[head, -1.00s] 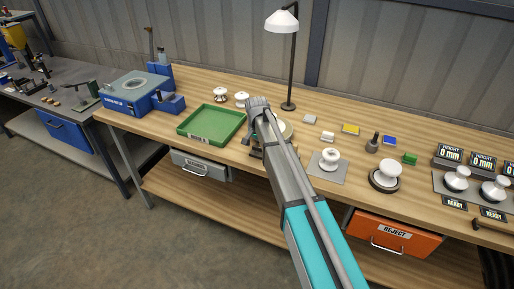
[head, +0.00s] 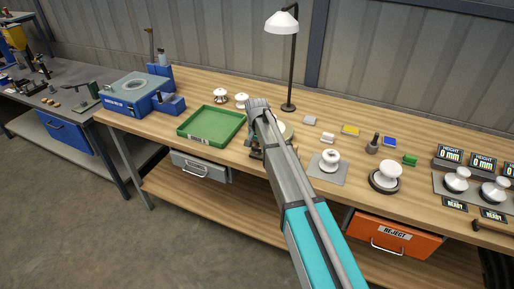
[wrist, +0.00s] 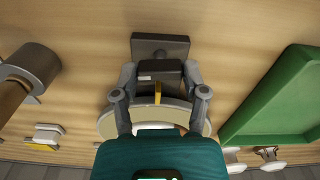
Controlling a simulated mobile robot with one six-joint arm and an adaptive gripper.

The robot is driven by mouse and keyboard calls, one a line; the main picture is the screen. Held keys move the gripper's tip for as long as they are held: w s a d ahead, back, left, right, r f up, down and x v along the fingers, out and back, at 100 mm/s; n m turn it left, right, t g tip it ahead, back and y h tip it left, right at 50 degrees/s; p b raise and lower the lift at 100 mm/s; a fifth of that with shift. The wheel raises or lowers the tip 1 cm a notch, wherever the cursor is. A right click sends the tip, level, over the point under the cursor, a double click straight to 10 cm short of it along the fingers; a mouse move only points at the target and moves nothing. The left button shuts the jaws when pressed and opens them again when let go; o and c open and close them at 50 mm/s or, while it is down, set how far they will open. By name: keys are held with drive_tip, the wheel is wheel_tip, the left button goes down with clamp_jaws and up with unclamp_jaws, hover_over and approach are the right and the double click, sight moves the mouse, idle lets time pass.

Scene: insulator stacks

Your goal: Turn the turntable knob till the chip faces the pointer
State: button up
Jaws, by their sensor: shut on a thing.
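The turntable's pale disc (wrist: 188,113) shows in the wrist view beneath my gripper (wrist: 160,93). It also shows in the head view (head: 287,130), partly behind my arm. A dark block (wrist: 160,70) with a small white label stands between my fingers, and a yellow strip (wrist: 158,92) points from it toward the disc; it looks like the pointer. My gripper is shut on the turntable knob, which is mostly hidden. A white piece on the disc is largely covered by my gripper. I cannot make out the chip.
A green tray (head: 212,126) lies left of the turntable, with two white insulators (head: 221,96) behind it. A lamp (head: 289,70) stands behind. To the right are an insulator on a grey plate (head: 328,162) and small coloured blocks (head: 350,130).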

drive_tip(key=shift+n, duration=1.3)
drive_tip(key=o, duration=1.2)
drive_tip(key=shift+c, duration=0.2)
drive_tip(key=shift+m, duration=0.4)
